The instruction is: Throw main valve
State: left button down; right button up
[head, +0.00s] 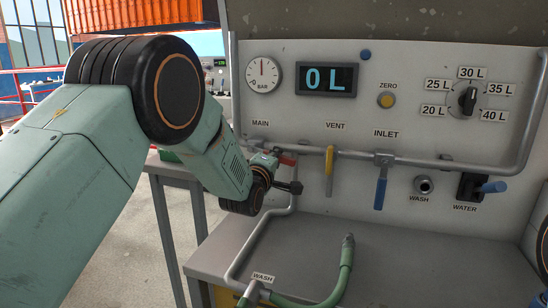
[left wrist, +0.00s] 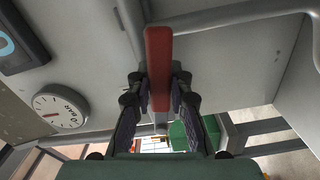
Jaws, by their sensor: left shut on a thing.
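The main valve's red handle (head: 288,161) shows as a short red piece under the MAIN label (head: 260,123) in the head view, mostly hidden by my left gripper. In the left wrist view the red handle (left wrist: 158,60) runs lengthwise between the two dark fingers. My left gripper (head: 284,173) is shut on this handle; its fingers (left wrist: 160,100) stand on either side of it. In the head view the visible red part lies roughly level, though its full angle is hard to tell. My right gripper is not in view.
The yellow vent handle (head: 329,170) and blue inlet handle (head: 380,188) hang down to the right. The display (head: 327,79) reads 0 L. A gauge (head: 263,74) sits above MAIN. A green hose (head: 345,270) rises from the grey bench (head: 430,255) in front.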

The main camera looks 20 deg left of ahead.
pick_arm(q)
jog(key=shift+r+n+p, duration=0.6)
jog(key=shift+r+n, duration=0.3)
jog(key=shift+n, duration=0.3)
jog(key=c, duration=1.2)
grip_release()
jog(key=shift+f, duration=0.1)
jog(key=s, duration=1.2)
jog(key=shift+a, duration=0.15)
